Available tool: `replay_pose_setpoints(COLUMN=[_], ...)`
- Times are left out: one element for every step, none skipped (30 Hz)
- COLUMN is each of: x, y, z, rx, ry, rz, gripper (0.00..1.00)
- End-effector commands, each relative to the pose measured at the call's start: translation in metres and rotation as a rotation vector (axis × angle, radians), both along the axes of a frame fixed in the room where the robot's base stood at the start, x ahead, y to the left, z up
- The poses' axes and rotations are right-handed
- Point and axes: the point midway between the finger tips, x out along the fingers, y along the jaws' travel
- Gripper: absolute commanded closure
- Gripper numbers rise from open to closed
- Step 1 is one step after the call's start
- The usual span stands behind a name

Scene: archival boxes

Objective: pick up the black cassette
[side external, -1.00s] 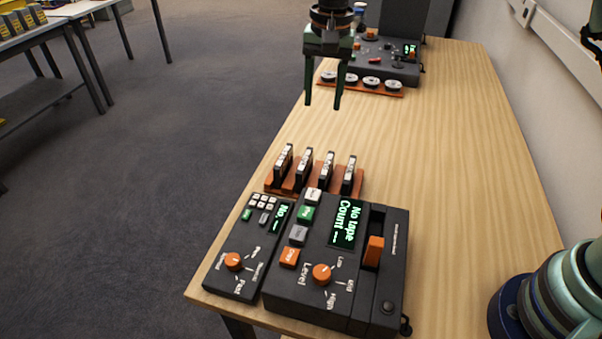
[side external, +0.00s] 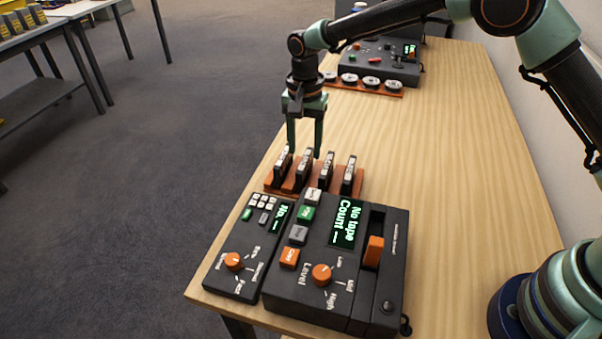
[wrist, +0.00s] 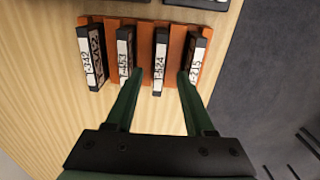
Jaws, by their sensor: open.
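Several black cassettes with white spine labels stand upright in a row in an orange-brown rack (side external: 291,187). They are the leftmost one (side external: 283,163), the second (side external: 304,166), the third (side external: 326,168) and the rightmost (side external: 348,174) in the side view. My gripper (side external: 304,152) is open and empty, pointing down over the left part of the row. In the wrist view, its fingers (wrist: 160,73) lie either side of the cassette third from left (wrist: 159,62), between its two neighbours. Whether the fingertips touch any cassette I cannot tell.
A dark deck (side external: 338,285) with a green "No tape" display and an orange lever stands close in front of the rack. A smaller keypad unit (side external: 243,268) is beside it. Another machine (side external: 383,66) and a rack of white reels (side external: 361,86) stand at the back. The table's middle is clear.

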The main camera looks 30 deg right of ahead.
Motion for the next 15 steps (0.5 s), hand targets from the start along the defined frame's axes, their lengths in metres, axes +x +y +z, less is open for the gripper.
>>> replay_pose_setpoints(x=[-0.001, -0.001, -0.002, -0.002, -0.002, -0.002, -0.002, -0.002, -0.002, -0.002, -0.002, -0.002, -0.001, -0.001, -0.001], y=[0.0, 0.0, -0.001, -0.001, -0.001, -0.001, -0.001, 0.0, 0.0, 0.0, 0.0, 0.0, 0.0, 0.0, 0.0], z=[-0.008, -0.013, -0.02, -0.024, -0.028, -0.033, -0.036, -0.039, -0.041, -0.043, -0.044, -0.044, -0.044, -0.044, -0.044], rx=[-0.001, -0.001, -0.001, -0.001, -0.001, -0.002, -0.001, -0.001, -0.001, -0.001, -0.001, -0.001, 0.0, 0.0, -0.001], ry=[0.004, 0.004, 0.006, 0.004, 0.004, 0.005, 0.004, 0.002, 0.002, 0.002, 0.002, 0.002, 0.001, 0.001, 0.001], rz=[0.0, 0.0, 0.0, 0.0, 0.0, 0.0, 0.0, 0.0, 0.0, 0.0, 0.0, 0.0, 0.0, 0.0, 0.0], gripper=[0.46, 0.46, 0.46, 0.46, 0.46, 0.46, 0.46, 0.46, 0.46, 0.46, 0.46, 0.46, 0.46, 0.46, 0.46])
